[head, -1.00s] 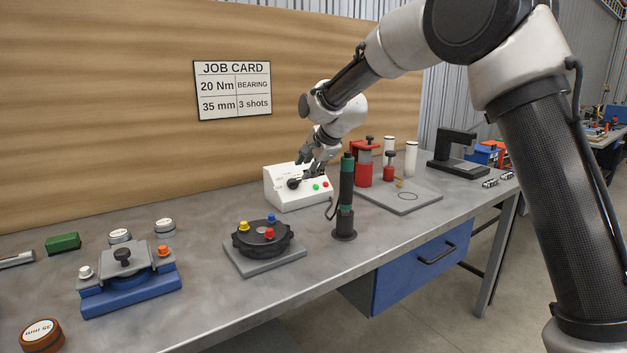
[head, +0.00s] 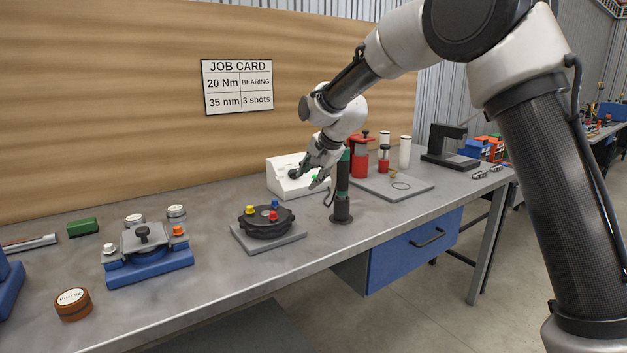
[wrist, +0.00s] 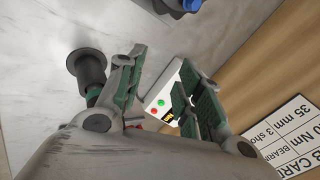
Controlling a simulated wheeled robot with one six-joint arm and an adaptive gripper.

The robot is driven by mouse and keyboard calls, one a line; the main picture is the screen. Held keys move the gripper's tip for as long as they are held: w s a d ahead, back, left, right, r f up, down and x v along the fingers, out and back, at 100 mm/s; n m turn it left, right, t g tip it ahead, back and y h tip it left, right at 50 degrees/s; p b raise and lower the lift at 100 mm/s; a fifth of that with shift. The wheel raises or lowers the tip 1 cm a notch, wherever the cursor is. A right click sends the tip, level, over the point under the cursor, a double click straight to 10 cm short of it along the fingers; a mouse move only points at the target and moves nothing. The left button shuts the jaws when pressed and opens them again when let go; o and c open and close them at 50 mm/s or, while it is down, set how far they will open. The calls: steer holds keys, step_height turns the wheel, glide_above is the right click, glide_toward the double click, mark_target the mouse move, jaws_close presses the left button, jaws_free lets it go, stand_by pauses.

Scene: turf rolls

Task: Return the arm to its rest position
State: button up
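My arm is stretched out over the bench, and my gripper (head: 309,179) hangs in front of the white control box (head: 282,182), just left of the upright green-and-black tool (head: 342,190). In the wrist view, the two fingers of my gripper (wrist: 162,92) stand wide apart with nothing between them. The control box (wrist: 170,88) shows beyond the gap with its red and green buttons. The tool's round base (wrist: 86,66) shows beside one finger. I cannot tell whether that finger touches the tool.
The grey bench (head: 215,290) carries a black round fixture (head: 266,226), a blue clamp fixture (head: 150,265), a brown tin (head: 73,304) and a grey plate (head: 405,192) with red parts. A job card (head: 237,87) hangs on the wooden backboard (head: 120,110). Floor is free right of the bench.

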steer(key=s+d+f+n+g+h, duration=0.25)
steer(key=s+d+n, duration=0.35)
steer(key=s+d, duration=0.5)
steer(key=s+d+r+n+h, duration=0.1)
steer(key=s+d+r, duration=0.2)
steer(key=s+d, duration=1)
steer(key=s+d+r+t, duration=0.1)
steer(key=s+d+r, duration=0.3)
steer(key=s+d, duration=0.9)
steer(key=s, duration=0.6)
steer(key=shift+n+h, duration=0.35)
steer(key=shift+n, duration=0.05)
steer(key=shift+a, duration=0.15)
